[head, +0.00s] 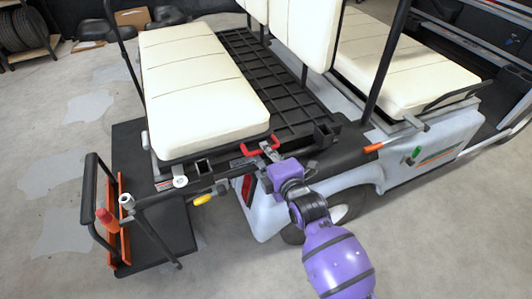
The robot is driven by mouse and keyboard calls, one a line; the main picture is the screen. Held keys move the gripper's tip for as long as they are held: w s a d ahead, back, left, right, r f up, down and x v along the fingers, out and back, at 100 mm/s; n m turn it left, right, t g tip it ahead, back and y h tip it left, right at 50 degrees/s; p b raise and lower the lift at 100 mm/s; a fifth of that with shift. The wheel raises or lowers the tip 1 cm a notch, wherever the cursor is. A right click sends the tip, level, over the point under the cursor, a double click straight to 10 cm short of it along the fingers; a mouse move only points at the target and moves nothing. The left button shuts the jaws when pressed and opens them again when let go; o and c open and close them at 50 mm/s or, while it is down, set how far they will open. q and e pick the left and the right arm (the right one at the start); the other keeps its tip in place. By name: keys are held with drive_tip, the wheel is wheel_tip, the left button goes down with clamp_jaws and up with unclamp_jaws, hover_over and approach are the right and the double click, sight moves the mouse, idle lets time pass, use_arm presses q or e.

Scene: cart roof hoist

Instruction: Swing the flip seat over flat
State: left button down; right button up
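The flip seat (201,88) is a long cream cushion on a dark base at the rear of the cart. It lies about level, cushion side up, beside a black slatted deck (278,82). A red handle (258,143) is at the seat's near edge. My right gripper (268,150), on a purple arm, is at this handle, with its fingertips close to or touching the bar. The fingers are too small to tell whether they are closed around it. My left gripper is not in view.
A black footboard (128,160) with an upright black rail (90,200) stands at the left. Cream backrests (305,30) and a front seat (405,75) are beyond the deck. Thin roof posts rise around the seats. The near floor is clear.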

drive_tip(key=shift+w+a, duration=0.1)
drive_tip(key=shift+w, duration=0.1)
drive_tip(key=shift+c, duration=0.2)
clamp_jaws()
